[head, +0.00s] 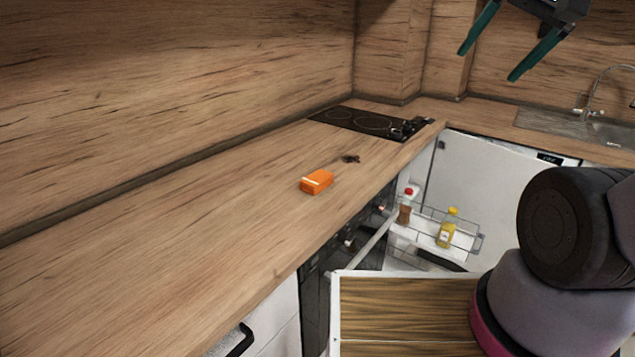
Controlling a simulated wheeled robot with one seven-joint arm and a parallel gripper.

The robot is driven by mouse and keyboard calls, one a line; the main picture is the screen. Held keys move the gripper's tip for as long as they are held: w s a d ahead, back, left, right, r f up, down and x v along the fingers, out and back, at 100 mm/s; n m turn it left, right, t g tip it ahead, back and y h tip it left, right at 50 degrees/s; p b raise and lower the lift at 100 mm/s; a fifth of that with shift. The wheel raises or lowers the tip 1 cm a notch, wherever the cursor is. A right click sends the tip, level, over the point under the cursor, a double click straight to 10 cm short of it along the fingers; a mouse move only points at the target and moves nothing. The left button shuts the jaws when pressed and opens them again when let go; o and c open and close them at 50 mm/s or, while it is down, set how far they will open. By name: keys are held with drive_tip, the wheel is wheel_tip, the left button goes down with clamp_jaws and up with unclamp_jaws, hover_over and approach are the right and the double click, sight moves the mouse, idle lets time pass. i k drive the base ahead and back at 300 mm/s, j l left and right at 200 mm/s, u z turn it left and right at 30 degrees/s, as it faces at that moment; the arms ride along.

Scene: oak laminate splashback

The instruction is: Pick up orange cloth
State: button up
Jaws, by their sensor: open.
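An orange cloth (317,182), folded into a small block with a pale mark on one side, lies on the wooden countertop (190,235) near its front edge. My gripper (490,52) is at the top right of the head view, raised high and well apart from the cloth. Its two teal fingers are spread open with nothing between them. The upper part of the gripper is cut off by the frame edge.
A small dark item (351,158) lies behind the cloth, before the black hob (365,121). An open drawer (410,310) and a pulled-out wire rack with bottles (447,228) stick out below the counter. The sink (612,132) is at right. The left countertop is clear.

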sight(316, 181)
drive_tip(key=i+l, duration=0.3)
drive_tip(key=i+l+u, duration=0.1)
drive_tip(key=u, duration=0.25)
drive_tip(key=i+l+u, duration=0.1)
drive_tip(key=l+u, duration=0.6)
drive_tip(key=u, duration=0.75)
drive_tip(key=i+j, duration=0.05)
